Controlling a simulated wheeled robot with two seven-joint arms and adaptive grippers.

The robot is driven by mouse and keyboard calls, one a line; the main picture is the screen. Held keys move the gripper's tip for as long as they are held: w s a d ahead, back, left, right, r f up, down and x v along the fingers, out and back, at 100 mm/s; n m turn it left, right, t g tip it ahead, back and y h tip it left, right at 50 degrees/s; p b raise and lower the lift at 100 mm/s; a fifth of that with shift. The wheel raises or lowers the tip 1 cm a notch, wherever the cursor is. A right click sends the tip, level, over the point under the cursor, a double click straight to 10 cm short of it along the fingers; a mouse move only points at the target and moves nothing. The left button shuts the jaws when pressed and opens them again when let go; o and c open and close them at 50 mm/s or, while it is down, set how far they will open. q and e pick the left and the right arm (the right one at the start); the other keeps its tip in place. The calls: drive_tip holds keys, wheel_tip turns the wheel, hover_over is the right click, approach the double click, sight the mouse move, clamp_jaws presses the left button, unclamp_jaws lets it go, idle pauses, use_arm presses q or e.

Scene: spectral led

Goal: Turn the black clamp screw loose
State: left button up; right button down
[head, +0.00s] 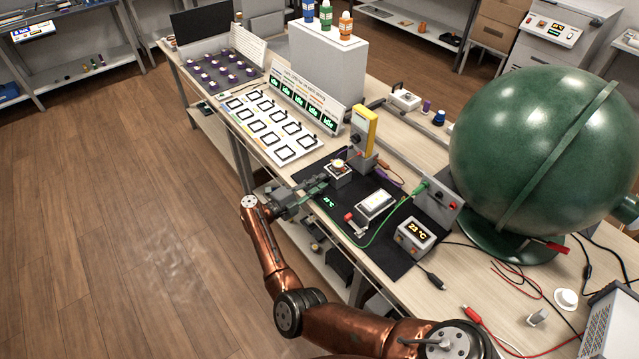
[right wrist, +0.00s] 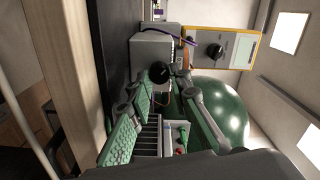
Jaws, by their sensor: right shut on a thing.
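The black clamp screw (right wrist: 158,72) is a round dark knob on the near face of a small white block (right wrist: 152,48) in the right wrist view. In the head view that block (head: 337,178) stands on the black mat with a lit round top, and the screw is hidden by the gripper. My right gripper (head: 322,185) reaches in low from the left of the block. In the right wrist view its green-padded fingers (right wrist: 161,84) are on either side of the screw and shut on it. My left gripper is not in view.
A yellow meter (head: 366,130) stands just behind the block. On the black mat (head: 385,262) are a white lamp box (head: 375,205), a green cable and a temperature display (head: 416,236). A large green sphere (head: 540,150) fills the right side. The floor at left is clear.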

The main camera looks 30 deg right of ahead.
idle(0.3)
drive_tip(key=c, duration=1.8)
unclamp_jaws()
drive_tip(key=shift+o, duration=0.2)
drive_tip(key=shift+s+a, duration=0.15)
drive_tip(key=shift+a, duration=1.9)
drive_tip(key=shift+s+a, duration=0.1)
drive_tip(key=shift+a, duration=1.9)
